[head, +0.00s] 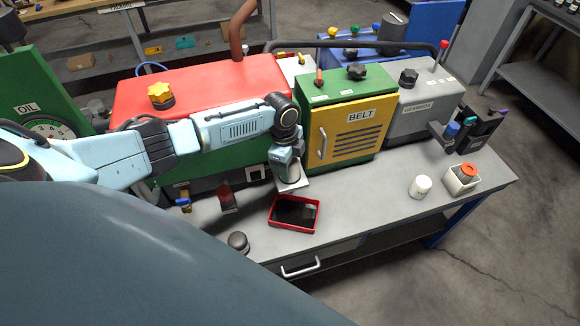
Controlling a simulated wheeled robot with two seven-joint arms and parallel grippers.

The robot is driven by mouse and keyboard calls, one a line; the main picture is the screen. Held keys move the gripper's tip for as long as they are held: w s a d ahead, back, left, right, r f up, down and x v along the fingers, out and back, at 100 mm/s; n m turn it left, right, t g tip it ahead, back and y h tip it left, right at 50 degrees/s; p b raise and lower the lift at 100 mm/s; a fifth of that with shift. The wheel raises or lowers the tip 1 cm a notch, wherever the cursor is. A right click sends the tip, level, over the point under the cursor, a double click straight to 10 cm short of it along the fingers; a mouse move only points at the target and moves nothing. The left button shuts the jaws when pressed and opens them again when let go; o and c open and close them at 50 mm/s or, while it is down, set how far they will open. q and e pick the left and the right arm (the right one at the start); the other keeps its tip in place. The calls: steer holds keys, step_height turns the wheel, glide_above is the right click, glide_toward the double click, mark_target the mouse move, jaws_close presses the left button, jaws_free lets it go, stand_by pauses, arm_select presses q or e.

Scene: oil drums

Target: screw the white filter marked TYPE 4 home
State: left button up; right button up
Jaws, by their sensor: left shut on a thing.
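My left arm reaches in from the left across the front of the red machine. Its gripper (287,162) points down and is shut on a small pale cylinder, the white filter (292,174), at a light grey plate (295,186) low on the machine's front. The filter is mostly hidden by the gripper. I cannot read its marking or tell how far it is seated. A second white cylinder (420,187) stands upright and apart on the bench at the right; its label is too small to read. My right gripper is not in view.
A red tray (294,214) with dark contents lies below the plate. A dark round canister (238,242) stands near the front edge. A white box (461,180) holds an orange-topped item at the right. The yellow-doored BELT cabinet (347,132) stands close right of my gripper.

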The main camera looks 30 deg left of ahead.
arm_select(q)
steer(key=shift+m, duration=0.7)
steer(key=o, duration=1.2)
steer(key=shift+o, duration=0.2)
